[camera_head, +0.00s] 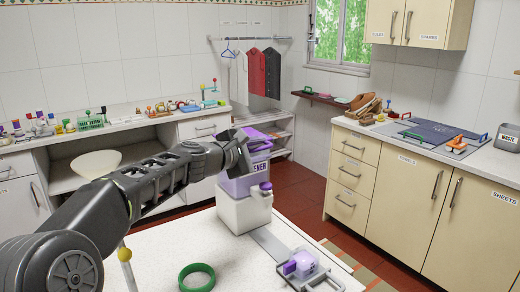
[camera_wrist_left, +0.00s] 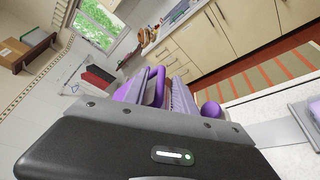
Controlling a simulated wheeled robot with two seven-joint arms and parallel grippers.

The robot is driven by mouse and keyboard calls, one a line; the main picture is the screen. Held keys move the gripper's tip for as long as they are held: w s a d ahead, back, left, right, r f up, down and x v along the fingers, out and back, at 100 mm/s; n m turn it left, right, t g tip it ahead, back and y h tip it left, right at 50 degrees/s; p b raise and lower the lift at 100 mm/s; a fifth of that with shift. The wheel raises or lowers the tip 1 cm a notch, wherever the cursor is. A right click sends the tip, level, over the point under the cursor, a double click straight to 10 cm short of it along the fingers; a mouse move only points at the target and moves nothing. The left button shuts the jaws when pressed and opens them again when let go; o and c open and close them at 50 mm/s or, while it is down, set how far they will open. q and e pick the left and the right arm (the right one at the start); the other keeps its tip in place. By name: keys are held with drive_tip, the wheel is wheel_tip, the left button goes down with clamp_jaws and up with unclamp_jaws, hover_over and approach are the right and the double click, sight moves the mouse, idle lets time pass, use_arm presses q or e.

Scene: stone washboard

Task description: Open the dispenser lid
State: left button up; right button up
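The dispenser (camera_head: 241,184) is purple, with a white base and dark lettering that ends in "ENER". It stands upright at the far end of the white counter. Its purple lid (camera_head: 259,141) is on top, partly behind my gripper. My left gripper (camera_head: 246,150) is at the dispenser's upper left side, right against or very near the lid. In the left wrist view, a purple upright handle-like part (camera_wrist_left: 156,86) stands just beyond the gripper body, between ridged pieces. The fingertips are mostly hidden, so I cannot tell whether they grip it. My right gripper is not in view.
A green ring (camera_head: 197,278) lies on the near counter. A small metal tray (camera_head: 319,281) holding a purple block (camera_head: 300,263) is at the right. A purple knob (camera_head: 266,186) sticks out of the dispenser's front. Cabinets (camera_head: 412,190) stand across the red floor.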

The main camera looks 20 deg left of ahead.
use_arm(q)
drive_tip(key=shift+c, duration=0.3)
clamp_jaws()
drive_tip(key=shift+f, duration=0.15)
idle(0.8)
